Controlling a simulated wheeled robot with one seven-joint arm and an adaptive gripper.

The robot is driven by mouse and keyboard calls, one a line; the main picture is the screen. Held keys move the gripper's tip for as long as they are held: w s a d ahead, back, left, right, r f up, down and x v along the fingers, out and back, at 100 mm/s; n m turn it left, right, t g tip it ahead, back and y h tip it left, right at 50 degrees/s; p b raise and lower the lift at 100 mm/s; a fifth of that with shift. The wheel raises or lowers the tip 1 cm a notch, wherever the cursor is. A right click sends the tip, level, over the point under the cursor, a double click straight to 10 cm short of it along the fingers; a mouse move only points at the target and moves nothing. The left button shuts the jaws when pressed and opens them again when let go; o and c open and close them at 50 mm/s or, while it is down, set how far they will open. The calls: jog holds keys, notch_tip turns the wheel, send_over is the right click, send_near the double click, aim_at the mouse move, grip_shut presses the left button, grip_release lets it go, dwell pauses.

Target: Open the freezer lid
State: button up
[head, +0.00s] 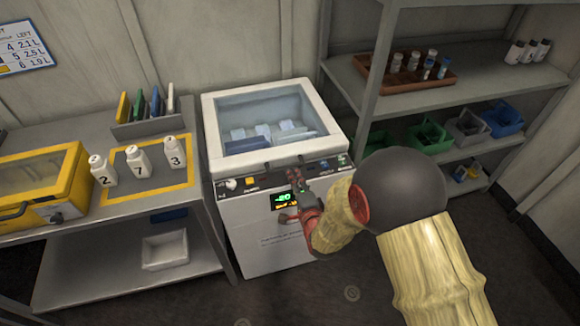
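The white chest freezer (262,240) stands in the middle of the head view. Its lid (309,97) has a white frame around a clear window and looks closed. Pale items and a blue edge show through the window. A control strip with a yellow button and a green-lit display (284,198) is on the freezer's front. My gripper (293,174) is at the front, just below the lid's front edge, beside the control strip. Its fingers are small and partly hidden, so I cannot tell whether they are open or touch the lid.
A left bench (110,207) holds numbered white bottles (139,160), a yellow case (40,183) and a rack of colored folders (150,123). Right shelving (425,95) holds vials and colored bins (430,136). Floor (318,293) is clear in front of the freezer.

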aim_at(288, 167)
jog(key=b+x, duration=0.2)
jog(key=x, duration=0.4)
jog(key=shift+w+a, duration=0.2)
jog(key=shift+w, duration=0.2)
jog(key=shift+c, duration=0.7)
jog(key=shift+f, duration=0.1)
grip_shut()
